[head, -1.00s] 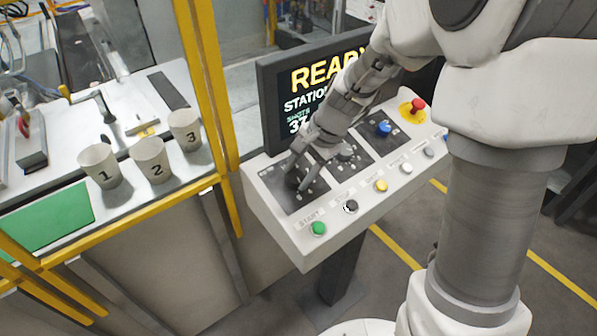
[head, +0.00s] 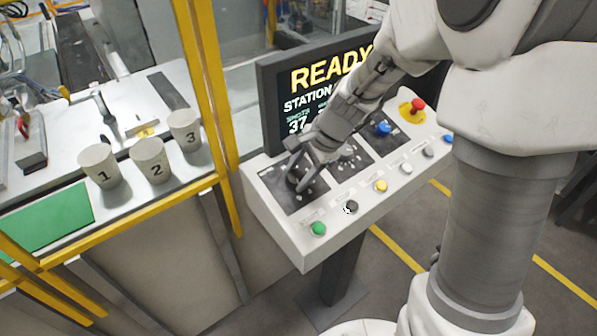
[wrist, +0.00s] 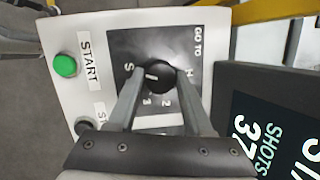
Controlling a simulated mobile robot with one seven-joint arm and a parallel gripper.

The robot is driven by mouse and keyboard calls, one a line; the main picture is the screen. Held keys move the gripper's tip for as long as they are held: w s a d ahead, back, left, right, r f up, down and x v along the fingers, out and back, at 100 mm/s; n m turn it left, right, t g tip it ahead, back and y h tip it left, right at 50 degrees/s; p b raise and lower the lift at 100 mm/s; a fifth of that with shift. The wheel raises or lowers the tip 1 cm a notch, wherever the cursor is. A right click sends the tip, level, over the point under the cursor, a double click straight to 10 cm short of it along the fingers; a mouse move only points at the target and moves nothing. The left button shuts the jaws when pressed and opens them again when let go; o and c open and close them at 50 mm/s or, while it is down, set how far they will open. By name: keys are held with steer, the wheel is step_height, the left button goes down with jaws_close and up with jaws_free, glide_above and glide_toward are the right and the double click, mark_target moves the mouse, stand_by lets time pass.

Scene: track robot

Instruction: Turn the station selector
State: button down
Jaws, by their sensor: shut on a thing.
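The station selector (wrist: 157,75) is a round black knob on a dark plate marked with numbers and "GO TO". In the head view the selector (head: 294,181) sits at the left end of the white control panel (head: 315,256), partly hidden by my fingers. My gripper (wrist: 158,88) is shut on the knob, one finger on each side of it. In the head view my gripper (head: 300,172) reaches down to the knob from the upper right. A light line on the knob points left in the wrist view. The screen (head: 275,112) reads READY, with the station line partly covered by my arm.
A green START button (head: 318,229), a dark button (head: 351,207) and a yellow button (head: 381,186) line the panel's front. A red button (head: 417,104) stands at its far end. Cups marked 1 (head: 99,166), 2 (head: 150,160) and 3 (head: 185,130) stand behind a yellow frame.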

steer(key=shift+c, duration=1.5)
jaws_free()
steer(key=shift+r, duration=0.1)
steer(key=p+v, duration=0.1)
steer(key=v, duration=1.6)
steer(key=shift+d+r, duration=0.1)
steer(key=shift+d, duration=0.05)
steer(key=s+d+r+n+t+h, duration=0.1)
steer(key=s+d+n+t+h, duration=0.1)
steer(key=s+n, duration=0.4)
steer(key=s+d+n+t+h, duration=0.1)
steer(key=s+d+n+h, duration=0.1)
steer(key=s+n, duration=0.4)
steer(key=s, duration=0.4)
steer(key=shift+d+r+n+t, duration=0.3)
steer(key=shift+d+r+t, duration=0.05)
steer(key=shift+r+t, duration=0.05)
